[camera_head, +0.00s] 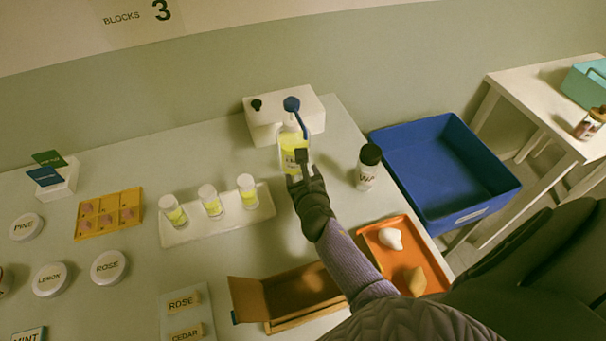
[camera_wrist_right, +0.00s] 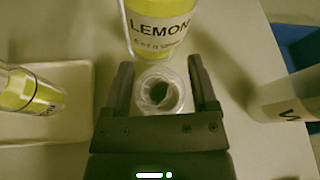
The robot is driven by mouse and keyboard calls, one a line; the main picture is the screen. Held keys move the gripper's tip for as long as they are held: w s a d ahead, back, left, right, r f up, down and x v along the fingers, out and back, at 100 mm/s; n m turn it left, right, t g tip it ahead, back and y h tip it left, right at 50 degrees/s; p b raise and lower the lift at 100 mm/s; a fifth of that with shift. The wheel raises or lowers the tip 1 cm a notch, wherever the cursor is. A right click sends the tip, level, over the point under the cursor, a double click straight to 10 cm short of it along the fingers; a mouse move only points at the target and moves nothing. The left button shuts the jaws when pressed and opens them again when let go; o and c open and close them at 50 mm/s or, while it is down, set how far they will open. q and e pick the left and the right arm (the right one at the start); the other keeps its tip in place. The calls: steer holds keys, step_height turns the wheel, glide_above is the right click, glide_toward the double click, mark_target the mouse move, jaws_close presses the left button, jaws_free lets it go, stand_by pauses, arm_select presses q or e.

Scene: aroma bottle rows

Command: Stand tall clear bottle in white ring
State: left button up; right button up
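My right gripper (camera_head: 302,160) is over the table's back right part, at the front of a bottle with a yellow label (camera_head: 292,141). In the right wrist view that bottle (camera_wrist_right: 160,24) reads LEMON and stands just beyond my fingertips. Between the spread fingers of my right gripper (camera_wrist_right: 160,75) is a clear round piece with an open mouth (camera_wrist_right: 160,91). I see it from above and cannot tell whether it is a bottle neck or a ring. Small gaps seem to show beside it. I cannot identify the white ring surely. My left gripper is not in view.
A white tray (camera_head: 178,237) holds three small yellow-labelled bottles. A black-capped bottle (camera_head: 367,168) stands right of my gripper. A white box (camera_head: 258,119) is behind. A blue bin (camera_head: 440,170), an orange tray (camera_head: 437,283) and a brown box (camera_head: 250,301) are nearby.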

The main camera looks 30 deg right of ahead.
steer(key=shift+o, duration=0.7)
steer(key=p+v, duration=0.1)
steer(key=v, duration=0.1)
steer(key=p+v, duration=0.2)
steer(key=v, duration=0.1)
steer(key=shift+s+d+r, duration=0.2)
steer(key=shift+s+r, duration=0.05)
steer(key=shift+r, duration=0.25)
steer(key=v, duration=0.4)
steer(key=shift+s+a+f, duration=0.1)
steer(key=shift+s+f, duration=0.05)
steer(key=shift+s, duration=0.05)
